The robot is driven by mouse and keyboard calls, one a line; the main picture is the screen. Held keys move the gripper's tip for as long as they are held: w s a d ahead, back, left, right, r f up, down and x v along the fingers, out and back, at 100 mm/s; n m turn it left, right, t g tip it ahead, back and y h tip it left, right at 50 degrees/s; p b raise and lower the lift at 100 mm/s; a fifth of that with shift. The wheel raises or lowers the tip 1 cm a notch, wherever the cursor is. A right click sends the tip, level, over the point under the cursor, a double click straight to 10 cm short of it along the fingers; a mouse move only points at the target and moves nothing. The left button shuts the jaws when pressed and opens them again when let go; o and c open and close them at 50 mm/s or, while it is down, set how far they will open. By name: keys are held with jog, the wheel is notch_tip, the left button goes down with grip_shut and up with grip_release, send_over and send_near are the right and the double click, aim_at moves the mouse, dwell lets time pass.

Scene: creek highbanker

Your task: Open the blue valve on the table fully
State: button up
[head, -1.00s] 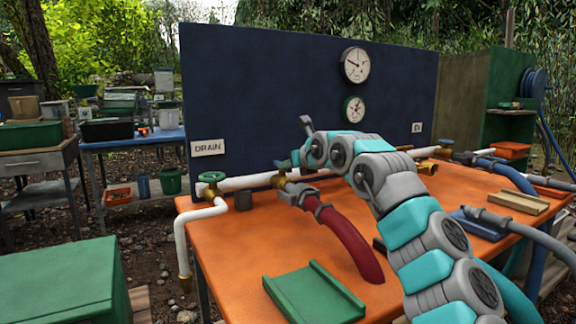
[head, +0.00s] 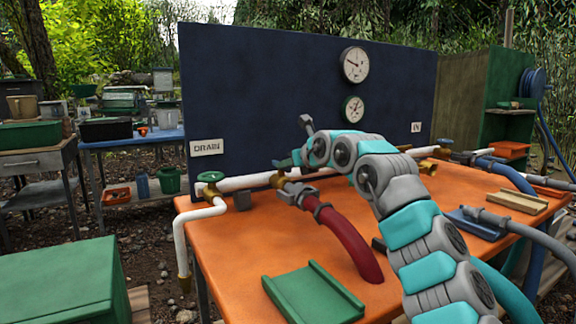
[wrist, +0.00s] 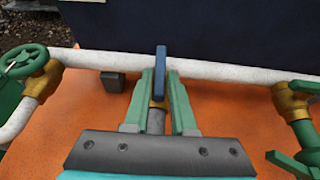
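The blue valve handle (wrist: 160,65) is a narrow lever, seen nearly upright in the wrist view, above a brass body (wrist: 158,103) on the white pipe. My gripper (wrist: 161,78) has one green finger on each side of this lever. The fingers stand apart with a thin gap to the lever, and firm contact does not show. In the head view my gripper (head: 292,160) is at the brass valve (head: 279,180) above the red hose, and my wrist hides most of the handle.
A green wheel valve (wrist: 22,62) is left and another green-handled valve (wrist: 295,160) right. The orange table (head: 230,247) carries a red hose (head: 345,235), a green tray (head: 312,293) and a grey block (head: 243,201). A dark blue panel (head: 260,95) with gauges stands behind.

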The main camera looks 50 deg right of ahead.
jog(key=o, duration=0.4)
jog(key=shift+c, duration=0.2)
jog(key=shift+s, duration=0.1)
jog(key=shift+v, duration=3.85)
